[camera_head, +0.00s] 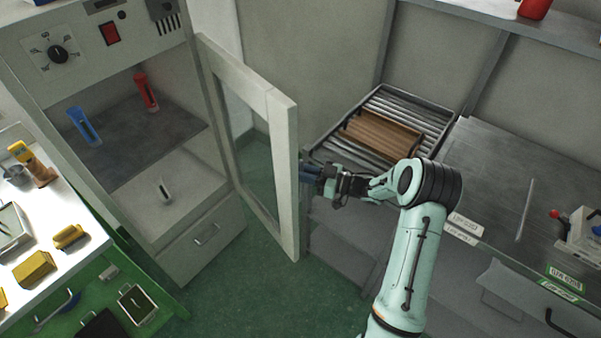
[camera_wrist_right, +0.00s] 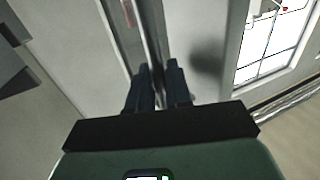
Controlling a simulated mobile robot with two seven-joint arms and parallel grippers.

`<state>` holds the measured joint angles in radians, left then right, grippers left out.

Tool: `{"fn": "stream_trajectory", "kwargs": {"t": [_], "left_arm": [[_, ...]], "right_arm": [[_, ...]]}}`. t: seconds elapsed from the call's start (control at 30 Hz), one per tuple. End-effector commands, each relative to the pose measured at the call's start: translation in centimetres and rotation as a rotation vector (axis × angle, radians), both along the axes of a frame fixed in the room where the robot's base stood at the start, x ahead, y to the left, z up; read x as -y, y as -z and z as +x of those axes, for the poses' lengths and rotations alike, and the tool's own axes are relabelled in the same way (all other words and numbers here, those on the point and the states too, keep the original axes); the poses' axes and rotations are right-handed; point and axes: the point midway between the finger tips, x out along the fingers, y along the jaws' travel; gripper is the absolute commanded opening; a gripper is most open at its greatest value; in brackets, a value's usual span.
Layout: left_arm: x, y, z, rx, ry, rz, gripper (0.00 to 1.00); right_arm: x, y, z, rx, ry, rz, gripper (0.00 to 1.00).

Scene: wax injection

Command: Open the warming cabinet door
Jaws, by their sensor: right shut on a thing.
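The warming cabinet (camera_head: 105,190) stands at the left in the head view. Its pale-framed door (camera_head: 283,175) with a glass pane stands swung wide open, so the inside shows. My right gripper (camera_head: 311,174) is at the outer side of the door's free edge. In the right wrist view its two dark fingers (camera_wrist_right: 160,75) are closed around a narrow upright bar (camera_wrist_right: 150,28) on the door, which looks like its handle; the fingers hide most of the grip. My left gripper is in neither view.
A roller rack with a brown board (camera_head: 383,138) and a grey bench (camera_head: 500,190) stand right of the door. Green floor (camera_head: 255,285) is clear below the door.

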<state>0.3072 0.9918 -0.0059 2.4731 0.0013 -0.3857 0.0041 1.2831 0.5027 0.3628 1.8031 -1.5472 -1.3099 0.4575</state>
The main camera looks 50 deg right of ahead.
Motion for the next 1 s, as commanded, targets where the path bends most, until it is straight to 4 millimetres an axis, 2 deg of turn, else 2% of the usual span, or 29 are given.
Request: {"fn": "stream_trajectory", "kwargs": {"t": [0.1, 0.13, 0.17, 0.47, 0.57, 0.8, 1.0], "left_arm": [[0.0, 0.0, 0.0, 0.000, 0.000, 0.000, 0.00], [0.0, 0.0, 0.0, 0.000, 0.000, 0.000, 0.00], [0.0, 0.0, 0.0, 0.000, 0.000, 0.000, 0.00], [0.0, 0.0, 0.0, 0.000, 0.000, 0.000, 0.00], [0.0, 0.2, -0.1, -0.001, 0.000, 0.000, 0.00], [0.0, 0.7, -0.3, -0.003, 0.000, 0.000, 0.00], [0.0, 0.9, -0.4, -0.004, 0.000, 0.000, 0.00]], "right_arm": [[-0.2, -0.5, 0.5, 0.014, -0.004, 0.000, 0.00], [-0.2, -0.5, 0.5, 0.014, -0.004, 0.000, 0.29], [-0.3, -0.5, 0.5, 0.014, -0.004, 0.000, 0.35], [0.0, -0.2, 0.1, 0.007, -0.001, -0.001, 0.35], [0.4, -0.2, -0.9, 0.005, 0.001, -0.001, 0.35], [1.8, -0.2, -4.5, 0.005, 0.000, -0.001, 0.35], [2.4, -0.3, -6.2, 0.008, -0.004, -0.001, 0.35]]}}
